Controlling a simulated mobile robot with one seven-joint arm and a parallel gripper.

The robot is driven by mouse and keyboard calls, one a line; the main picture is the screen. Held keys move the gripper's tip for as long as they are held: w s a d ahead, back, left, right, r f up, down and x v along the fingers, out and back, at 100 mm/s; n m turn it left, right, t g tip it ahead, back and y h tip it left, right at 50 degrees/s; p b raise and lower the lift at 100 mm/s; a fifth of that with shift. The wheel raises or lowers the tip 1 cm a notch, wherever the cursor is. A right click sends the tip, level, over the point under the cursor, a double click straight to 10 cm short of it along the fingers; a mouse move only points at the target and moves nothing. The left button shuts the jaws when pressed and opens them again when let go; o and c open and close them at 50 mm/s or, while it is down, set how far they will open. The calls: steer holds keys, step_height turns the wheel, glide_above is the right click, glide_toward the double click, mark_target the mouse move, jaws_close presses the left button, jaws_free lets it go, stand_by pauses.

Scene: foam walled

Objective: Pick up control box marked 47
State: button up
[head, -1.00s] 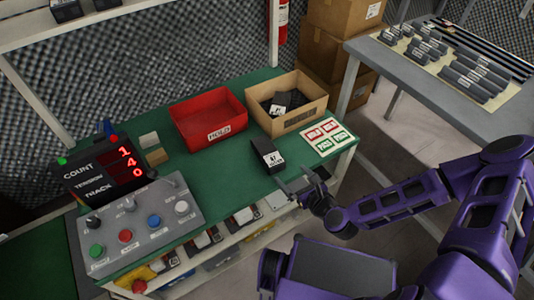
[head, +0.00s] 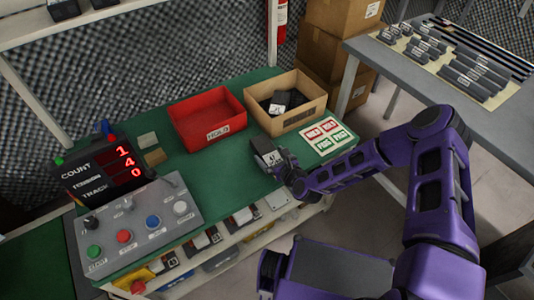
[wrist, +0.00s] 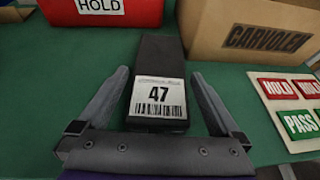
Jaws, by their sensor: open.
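The control box marked 47 (wrist: 160,62) is a dark, long box with a white barcode label on its near end, lying on the green bench top. In the wrist view it lies between the two fingers of my gripper (wrist: 160,105), which stand apart with a gap on each side. In the head view the box (head: 263,149) is partly hidden by my gripper (head: 277,160), which is at its near end.
The red HOLD bin (head: 206,117) stands behind left of the box. A cardboard box (head: 308,107) holding dark parts stands behind right. HOLD and PASS cards (head: 325,137) lie to the right. A control panel (head: 140,222) and count display (head: 98,172) occupy the bench's left.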

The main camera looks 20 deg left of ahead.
mark_target(269, 153)
steer(key=shift+x, duration=1.6)
steer(key=shift+c, duration=0.2)
steer(key=c, duration=1.4)
steer(key=shift+r, duration=0.15)
steer(key=shift+c, duration=0.6)
steer(key=shift+r, duration=0.1)
